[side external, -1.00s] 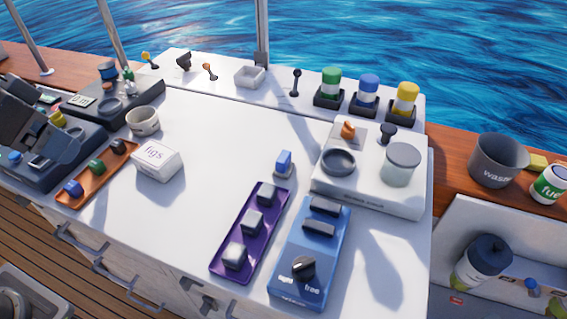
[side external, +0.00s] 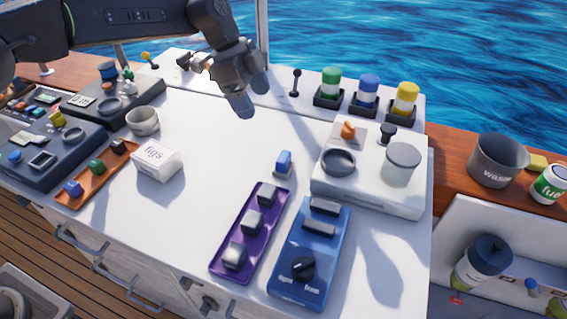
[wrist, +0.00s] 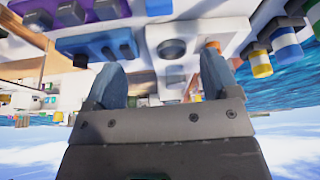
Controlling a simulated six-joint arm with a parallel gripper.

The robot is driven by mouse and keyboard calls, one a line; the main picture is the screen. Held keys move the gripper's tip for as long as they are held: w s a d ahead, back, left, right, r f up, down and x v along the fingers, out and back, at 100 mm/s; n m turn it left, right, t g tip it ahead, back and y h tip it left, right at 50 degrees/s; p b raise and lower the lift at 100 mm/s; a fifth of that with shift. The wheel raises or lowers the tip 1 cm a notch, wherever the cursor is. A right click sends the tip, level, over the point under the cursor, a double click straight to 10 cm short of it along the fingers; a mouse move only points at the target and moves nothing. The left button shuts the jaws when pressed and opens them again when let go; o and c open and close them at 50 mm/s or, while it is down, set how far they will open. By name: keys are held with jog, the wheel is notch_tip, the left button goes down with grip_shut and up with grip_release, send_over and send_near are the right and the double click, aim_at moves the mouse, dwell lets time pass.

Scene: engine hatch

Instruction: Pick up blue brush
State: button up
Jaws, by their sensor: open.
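The blue brush (side external: 284,160), a small blue block on a grey base, stands on the white worktop, just above the purple tray in the side view. My gripper (side external: 243,98) is in the air above the back of the worktop, up and to the left of the brush and apart from it. In the wrist view my gripper (wrist: 162,72) has its two fingers spread with nothing held between them. A blue shape at the top edge of the wrist view may be the brush, but I cannot tell.
A purple tray (side external: 222,263) with grey blocks and a blue switch panel (side external: 318,262) lie in front of the brush. A white stove unit (side external: 370,197) stands to its right. A white box (side external: 157,160) is at left. The worktop between box and brush is clear.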

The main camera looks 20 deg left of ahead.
jog(key=w+d+f+m, duration=0.1)
jog(key=f, duration=0.1)
send_near(284, 156)
jog(key=x, duration=0.4)
jog(key=shift+w+d+f, duration=0.15)
jog(key=shift+w+f, duration=0.2)
jog(key=shift+s+x, duration=0.15)
jog(key=shift+x, duration=1.2)
jog(key=shift+s+x, duration=0.2)
jog(key=shift+x, duration=1.15)
jog(key=c, duration=1)
jog(key=shift+r, duration=0.1)
jog(key=shift+c, duration=0.2)
